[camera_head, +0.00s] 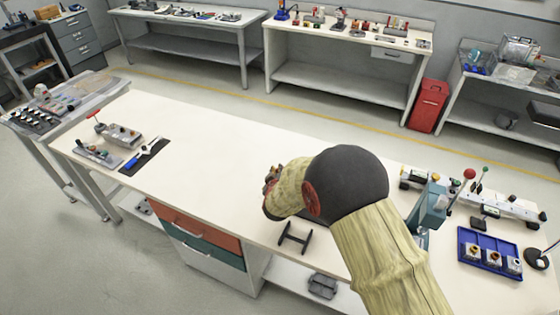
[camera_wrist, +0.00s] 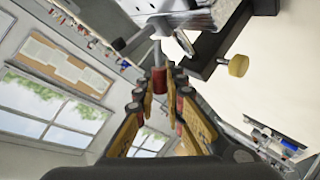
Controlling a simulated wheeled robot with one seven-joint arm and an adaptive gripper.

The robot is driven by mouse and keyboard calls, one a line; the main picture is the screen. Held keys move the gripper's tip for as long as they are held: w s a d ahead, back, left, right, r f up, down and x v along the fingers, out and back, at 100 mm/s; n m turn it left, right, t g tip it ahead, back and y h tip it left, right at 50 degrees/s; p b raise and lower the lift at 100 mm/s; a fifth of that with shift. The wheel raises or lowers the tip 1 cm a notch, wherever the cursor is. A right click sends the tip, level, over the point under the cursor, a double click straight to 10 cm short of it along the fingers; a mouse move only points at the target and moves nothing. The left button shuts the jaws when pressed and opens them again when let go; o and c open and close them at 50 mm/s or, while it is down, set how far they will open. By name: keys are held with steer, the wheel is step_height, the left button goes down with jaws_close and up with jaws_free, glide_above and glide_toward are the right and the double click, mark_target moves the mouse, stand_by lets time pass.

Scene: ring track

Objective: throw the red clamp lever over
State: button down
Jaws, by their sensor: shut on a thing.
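The red clamp lever (camera_wrist: 159,83) shows in the wrist view as a short red grip on a pale metal rod. The rod runs up to a grey metal fixture (camera_wrist: 190,18) at the top of that view. My gripper (camera_wrist: 159,90) is shut on the red grip, with a finger on each side of it. In the head view my arm's wrist covers the fixture and lever, and only a small dark and reddish part of my gripper (camera_head: 271,180) shows at the wrist's left.
A brass knob (camera_wrist: 238,65) sticks out beside the fixture. A blue tray (camera_head: 468,268) with metal parts is at right. A red-handled metal device (camera_head: 119,134) stands at the far left.

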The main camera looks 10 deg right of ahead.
steer(key=shift+w+a+f+n+g+p, duration=0.2)
steer(key=shift+a+n+g+p, duration=0.15)
steer(key=shift+p, duration=1.2)
steer(key=shift+d+f+h, duration=0.1)
steer(key=shift+f+h, duration=0.05)
steer(key=shift+h, duration=0.15)
steer(key=c, duration=1.9)
jaws_free()
steer(key=shift+s, duration=0.1)
steer(key=shift+v, duration=3.95)
